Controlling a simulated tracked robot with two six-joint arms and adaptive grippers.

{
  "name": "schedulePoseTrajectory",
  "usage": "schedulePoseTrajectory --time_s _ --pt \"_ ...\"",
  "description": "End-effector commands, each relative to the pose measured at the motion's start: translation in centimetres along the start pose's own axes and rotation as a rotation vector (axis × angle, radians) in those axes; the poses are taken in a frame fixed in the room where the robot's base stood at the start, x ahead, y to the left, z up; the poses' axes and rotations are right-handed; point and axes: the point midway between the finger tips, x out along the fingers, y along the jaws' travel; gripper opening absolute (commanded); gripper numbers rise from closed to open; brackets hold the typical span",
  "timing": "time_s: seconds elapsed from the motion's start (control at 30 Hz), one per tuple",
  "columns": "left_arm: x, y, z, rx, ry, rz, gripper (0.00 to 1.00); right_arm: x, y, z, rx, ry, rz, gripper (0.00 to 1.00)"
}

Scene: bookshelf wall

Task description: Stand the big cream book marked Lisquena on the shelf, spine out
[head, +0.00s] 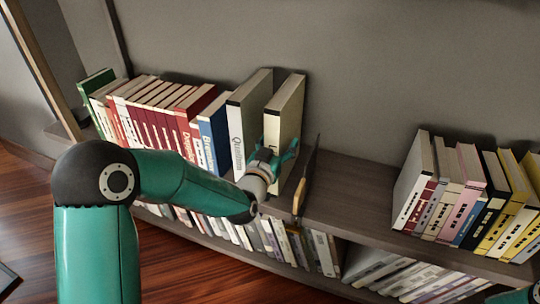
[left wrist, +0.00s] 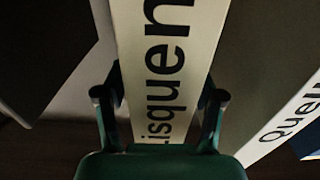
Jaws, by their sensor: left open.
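The big cream book (head: 286,112) stands upright on the upper shelf, spine toward me. Its spine, with large dark letters reading "isquen", fills the middle of the left wrist view (left wrist: 172,50); the word's ends are cut off or hidden. My left gripper (head: 277,150) is at the lower part of the spine. Its open fingers (left wrist: 160,95) lie on either side of the spine; I cannot tell whether they touch it. My right gripper is not in view; a teal part of mine shows at the lower right corner of the head view.
A tall grey-white book (head: 250,105) stands beside the cream book, left in the head view. A thin upright divider (head: 305,178) stands to its right. Beyond it the shelf (head: 350,195) is bare up to another row of books (head: 465,190).

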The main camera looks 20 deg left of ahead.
Motion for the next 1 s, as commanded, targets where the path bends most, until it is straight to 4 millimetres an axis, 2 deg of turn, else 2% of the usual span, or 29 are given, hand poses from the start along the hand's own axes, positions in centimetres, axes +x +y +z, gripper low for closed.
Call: schedulePoseTrajectory --time_s 0.5,0.7,1.0 --pt "-9.2 0.0 -0.3 0.001 0.012 0.000 0.68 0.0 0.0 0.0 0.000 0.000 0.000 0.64" --pt "-10.7 0.0 -0.4 0.001 0.015 0.000 0.68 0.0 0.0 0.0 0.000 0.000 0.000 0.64" --pt "-10.7 0.1 -0.4 0.001 0.015 0.001 0.68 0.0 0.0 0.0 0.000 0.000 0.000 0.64"
